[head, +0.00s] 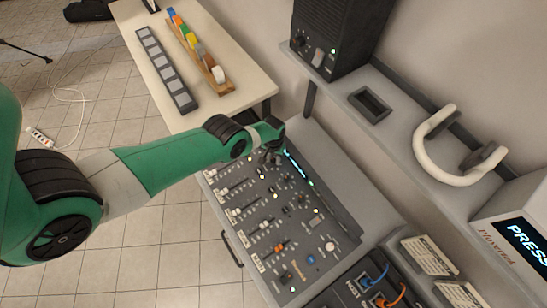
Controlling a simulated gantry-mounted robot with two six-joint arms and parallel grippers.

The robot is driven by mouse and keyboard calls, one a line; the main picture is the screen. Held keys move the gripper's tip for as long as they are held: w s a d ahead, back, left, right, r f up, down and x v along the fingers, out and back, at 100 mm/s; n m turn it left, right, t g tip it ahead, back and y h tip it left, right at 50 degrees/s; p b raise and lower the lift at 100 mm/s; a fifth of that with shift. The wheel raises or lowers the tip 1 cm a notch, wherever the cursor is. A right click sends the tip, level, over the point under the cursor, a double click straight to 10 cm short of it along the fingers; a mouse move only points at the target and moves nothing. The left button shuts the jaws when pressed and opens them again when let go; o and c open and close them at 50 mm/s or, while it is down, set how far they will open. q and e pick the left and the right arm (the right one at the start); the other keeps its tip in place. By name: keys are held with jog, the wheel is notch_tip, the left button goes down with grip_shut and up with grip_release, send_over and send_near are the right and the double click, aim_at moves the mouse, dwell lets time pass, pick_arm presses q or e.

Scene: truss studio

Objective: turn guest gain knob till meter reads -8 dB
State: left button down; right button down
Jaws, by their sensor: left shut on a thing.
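My left gripper (272,157) reaches in from the left over the far end of the grey mixing console (342,222). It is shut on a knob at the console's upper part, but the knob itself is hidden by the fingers. A lit bluish-green meter strip (299,168) lies just right of the gripper. Its reading is too small to tell. Several faders, small knobs and lit buttons run along the console toward the front. My right gripper does not show.
A black speaker (345,35) and cream headphones (437,150) are on the grey shelf at right. A patch box with blue and orange cables (378,290) sits at the front right. A side table (222,100) holds a wooden rack of coloured pieces behind the arm.

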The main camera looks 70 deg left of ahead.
pick_arm(q)
jog(key=shift+m, duration=0.3)
jog(key=m, duration=1.8)
jog(key=shift+m, duration=0.4)
jog(key=m, duration=0.5)
jog(key=shift+m, duration=0.3)
jog(key=c, duration=0.6)
grip_release()
